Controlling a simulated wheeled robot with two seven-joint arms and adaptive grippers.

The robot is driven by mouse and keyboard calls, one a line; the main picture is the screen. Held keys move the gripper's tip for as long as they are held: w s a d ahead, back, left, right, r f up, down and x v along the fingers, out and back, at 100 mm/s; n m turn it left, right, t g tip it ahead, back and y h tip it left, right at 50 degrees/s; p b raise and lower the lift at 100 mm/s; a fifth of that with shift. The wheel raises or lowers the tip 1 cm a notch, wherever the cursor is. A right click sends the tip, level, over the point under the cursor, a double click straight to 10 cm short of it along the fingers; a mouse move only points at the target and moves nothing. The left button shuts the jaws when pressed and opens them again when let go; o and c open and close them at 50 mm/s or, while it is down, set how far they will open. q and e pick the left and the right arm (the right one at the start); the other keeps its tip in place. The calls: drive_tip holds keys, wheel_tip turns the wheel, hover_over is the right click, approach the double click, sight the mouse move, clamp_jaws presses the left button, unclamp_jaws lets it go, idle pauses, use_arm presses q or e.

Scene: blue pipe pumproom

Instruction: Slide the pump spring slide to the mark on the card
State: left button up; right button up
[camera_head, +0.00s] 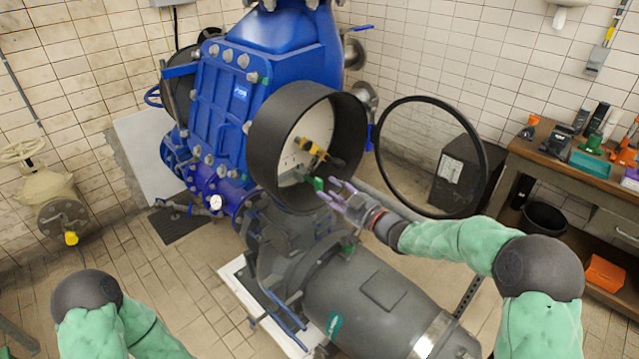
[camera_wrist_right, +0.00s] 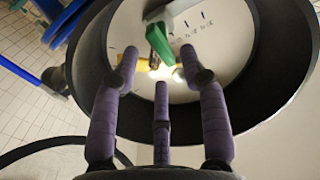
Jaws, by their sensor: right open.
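A wide black round housing (camera_head: 265,125) on the blue pump holds a white card (camera_head: 297,150), which shows several dark marks in the right wrist view (camera_wrist_right: 215,40). A green piece (camera_head: 318,184) on a grey part is in front of the card. It also shows in the right wrist view (camera_wrist_right: 153,52) and seems to be the slide's grip. A yellow piece (camera_head: 313,149) lies above it in the head view. My right gripper (camera_head: 336,190), with purple fingers, is open and empty just right of the green piece. The fingers (camera_wrist_right: 160,68) spread below it in the wrist view. My left gripper is out of view.
A large black ring (camera_head: 484,165) stands open to the right of the housing. A grey motor (camera_head: 375,295) lies below my right arm. A wooden workbench (camera_head: 560,170) with tools is at the right.

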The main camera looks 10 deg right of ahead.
sight(320, 184)
drive_tip(key=x, duration=0.5)
clamp_jaws()
